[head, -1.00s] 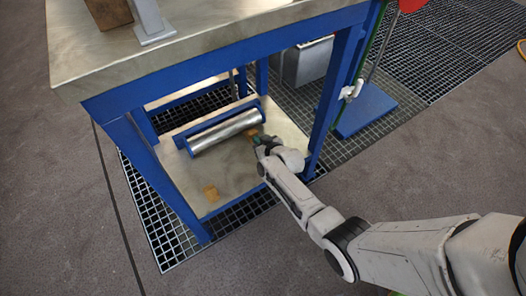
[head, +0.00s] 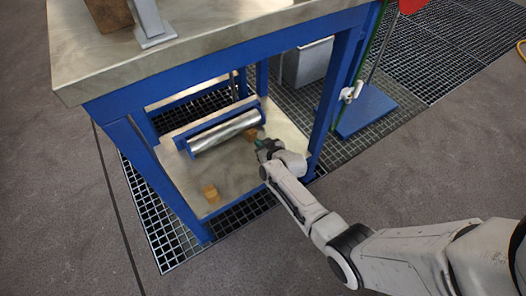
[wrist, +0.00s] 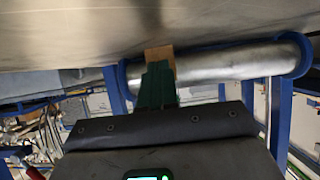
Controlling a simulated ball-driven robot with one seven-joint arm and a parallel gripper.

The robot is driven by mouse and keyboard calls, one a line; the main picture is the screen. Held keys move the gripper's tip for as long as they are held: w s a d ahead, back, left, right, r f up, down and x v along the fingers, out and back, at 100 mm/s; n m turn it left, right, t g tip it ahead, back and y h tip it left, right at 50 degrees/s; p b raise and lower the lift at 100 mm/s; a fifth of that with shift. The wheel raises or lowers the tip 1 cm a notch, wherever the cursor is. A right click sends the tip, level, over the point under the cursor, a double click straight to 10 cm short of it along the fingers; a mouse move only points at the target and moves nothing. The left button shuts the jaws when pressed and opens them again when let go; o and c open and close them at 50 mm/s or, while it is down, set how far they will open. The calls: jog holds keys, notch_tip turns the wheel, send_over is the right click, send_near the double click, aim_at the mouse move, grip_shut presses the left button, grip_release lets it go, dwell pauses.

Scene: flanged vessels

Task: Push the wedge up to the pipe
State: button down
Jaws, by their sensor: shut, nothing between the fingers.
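The silver pipe (head: 225,131) lies in a blue cradle on the lower shelf of the blue-framed table; it also shows in the wrist view (wrist: 225,65). A small tan wedge (head: 251,134) sits by the pipe's right end, on its near side. In the wrist view the wedge (wrist: 158,52) is straight beyond my fingertips and overlaps the pipe's left end. I cannot tell whether wedge and pipe touch. My gripper (head: 259,144) is shut and empty, its green fingers (wrist: 157,80) just short of the wedge, partly hiding it in the wrist view.
A second tan wedge (head: 210,193) stands near the shelf's front left corner. Blue table legs (head: 323,100) flank the opening, with my arm reaching in beside the right one. The steel tabletop (head: 200,30) is overhead. Bare shelf (head: 235,170) lies between the wedges.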

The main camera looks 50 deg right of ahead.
jog(key=shift+s+a, duration=0.25)
jog(key=shift+s, duration=0.55)
jog(key=shift+s+a, duration=0.2)
jog(key=shift+s, duration=0.65)
jog(key=shift+s+a, duration=0.25)
jog(key=shift+s, duration=0.55)
jog(key=p+v, duration=0.4)
jog(key=v, duration=0.6)
jog(key=shift+s+r, duration=0.2)
jog(key=shift+s, duration=0.15)
jog(key=shift+a, duration=0.2)
